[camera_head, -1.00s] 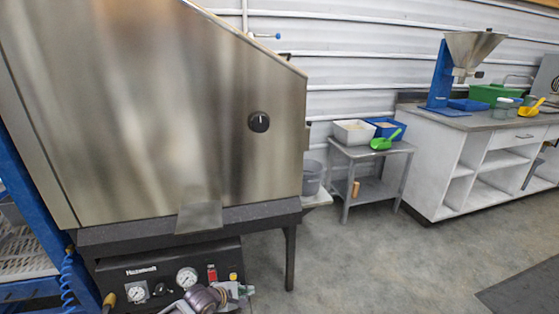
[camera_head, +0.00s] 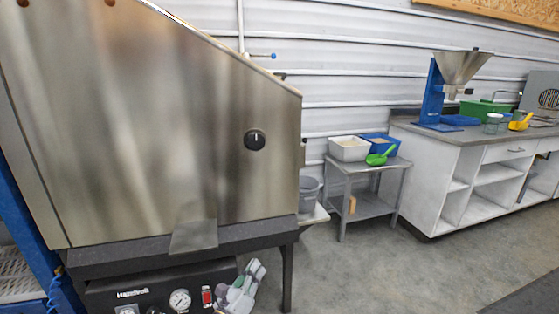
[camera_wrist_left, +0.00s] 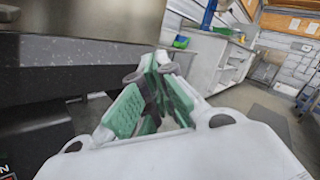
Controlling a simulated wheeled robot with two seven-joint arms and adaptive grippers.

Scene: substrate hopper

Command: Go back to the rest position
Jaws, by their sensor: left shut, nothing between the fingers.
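My left gripper (camera_head: 240,288) shows at the bottom of the head view, in front of the machine's black control panel and beside its right leg. In the left wrist view its green-padded fingers (camera_wrist_left: 150,100) come together at the tips, shut with nothing between them. It points past the dark counter edge toward the open floor. My right gripper is not in either view.
A large steel machine (camera_head: 140,130) with a dark ledge fills the left. A small metal table (camera_head: 365,168) holds a white bin (camera_head: 348,149) and a green scoop (camera_head: 381,155). A white counter (camera_head: 470,170) carries a hopper (camera_head: 463,66). Grey floor (camera_head: 385,265) is clear.

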